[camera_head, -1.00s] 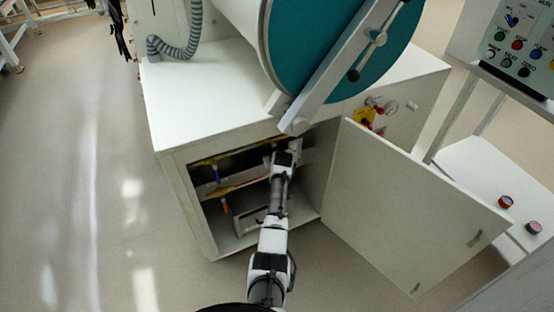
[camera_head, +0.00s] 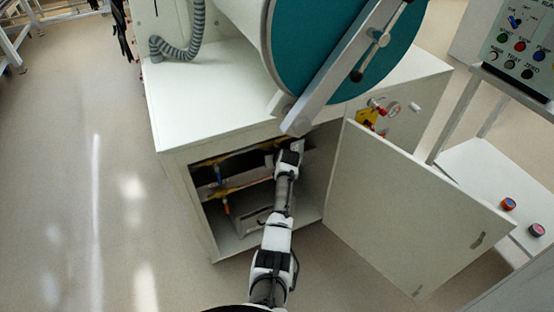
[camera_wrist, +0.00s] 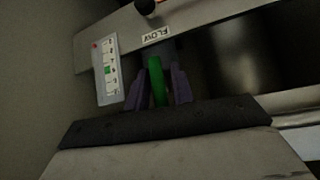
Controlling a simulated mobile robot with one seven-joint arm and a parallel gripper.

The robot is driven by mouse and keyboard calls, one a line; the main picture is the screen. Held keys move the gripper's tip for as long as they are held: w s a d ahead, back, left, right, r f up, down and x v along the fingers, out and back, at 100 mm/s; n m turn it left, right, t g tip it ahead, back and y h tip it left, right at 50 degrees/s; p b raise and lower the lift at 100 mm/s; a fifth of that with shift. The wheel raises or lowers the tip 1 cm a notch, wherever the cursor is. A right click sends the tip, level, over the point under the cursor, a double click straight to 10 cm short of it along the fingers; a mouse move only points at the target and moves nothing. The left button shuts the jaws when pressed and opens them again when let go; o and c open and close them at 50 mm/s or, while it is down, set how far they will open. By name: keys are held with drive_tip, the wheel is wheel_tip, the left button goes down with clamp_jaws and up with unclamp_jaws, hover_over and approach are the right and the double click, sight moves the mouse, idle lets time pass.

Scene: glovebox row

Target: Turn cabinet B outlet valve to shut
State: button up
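The open cabinet (camera_head: 180,185) under the glovebox holds pipework, and my arm reaches into it. In the wrist view a narrow green bar (camera_wrist: 157,80), which looks like a valve handle, stands between the two dark fingers of my gripper (camera_wrist: 160,84). The fingers are apart with the bar between them; whether they press on it cannot be told. In the head view my gripper is hidden inside the cabinet. A blue handle (camera_head: 218,174) shows on the piping to the left of my arm. No cabinet letter or outlet label is readable.
The open cabinet door (camera_head: 410,210) stands to the right of my arm. Floor at left is clear.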

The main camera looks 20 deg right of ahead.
drive_tip(key=shift+o, duration=0.8)
drive_tip(key=shift+r, duration=0.1)
drive_tip(key=v, duration=1.3)
drive_tip(key=shift+s+r, duration=0.25)
drive_tip(key=shift+a, duration=0.1)
